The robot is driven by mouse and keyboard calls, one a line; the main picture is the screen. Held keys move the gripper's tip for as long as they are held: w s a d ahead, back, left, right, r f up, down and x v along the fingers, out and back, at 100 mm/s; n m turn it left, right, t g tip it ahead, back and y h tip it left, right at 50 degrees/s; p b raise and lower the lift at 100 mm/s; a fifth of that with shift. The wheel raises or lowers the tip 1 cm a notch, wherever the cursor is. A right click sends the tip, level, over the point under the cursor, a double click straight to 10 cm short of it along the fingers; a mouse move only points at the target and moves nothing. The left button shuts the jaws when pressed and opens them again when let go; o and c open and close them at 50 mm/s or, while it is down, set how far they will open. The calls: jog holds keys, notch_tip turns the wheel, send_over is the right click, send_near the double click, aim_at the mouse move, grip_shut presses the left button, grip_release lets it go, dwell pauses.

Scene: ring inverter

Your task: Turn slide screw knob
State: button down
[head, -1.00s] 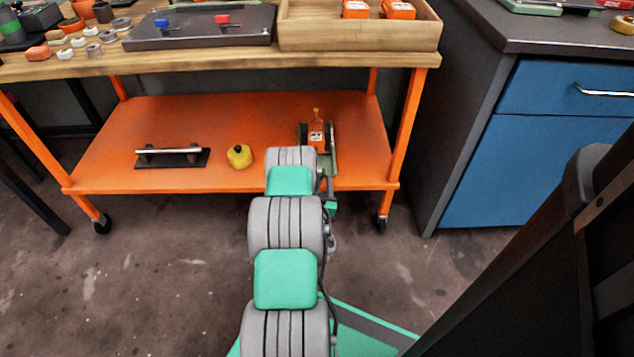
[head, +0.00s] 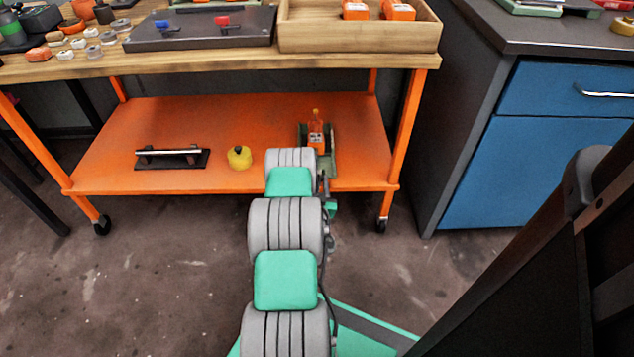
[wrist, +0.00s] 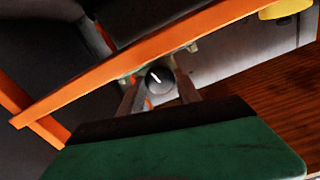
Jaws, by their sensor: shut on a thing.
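The slide screw unit (head: 331,158) is a green rail with an orange block (head: 316,134) on it. It sits at the right front of the orange shelf, partly hidden by my arm. In the wrist view a round dark knob (wrist: 160,81) with a white mark shows near the shelf's edge. My gripper (wrist: 161,92) has one finger on each side of the knob and is shut on it. In the head view my gripper and the knob are hidden behind my arm.
The orange shelf (head: 235,118) also bears a yellow knob-like object (head: 239,157) and a bar handle on a dark plate (head: 172,157). The shelf's front edge (wrist: 110,78) crosses the wrist view close to my fingers. A blue cabinet (head: 545,170) stands to the right.

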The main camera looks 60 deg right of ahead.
jog(key=shift+n, duration=0.4)
jog(key=n+b, duration=0.1)
jog(key=n, duration=0.8)
jog(key=shift+n, duration=0.3)
dwell(0.5)
jog(key=c, duration=0.8)
grip_release()
jog(key=shift+c, duration=0.2)
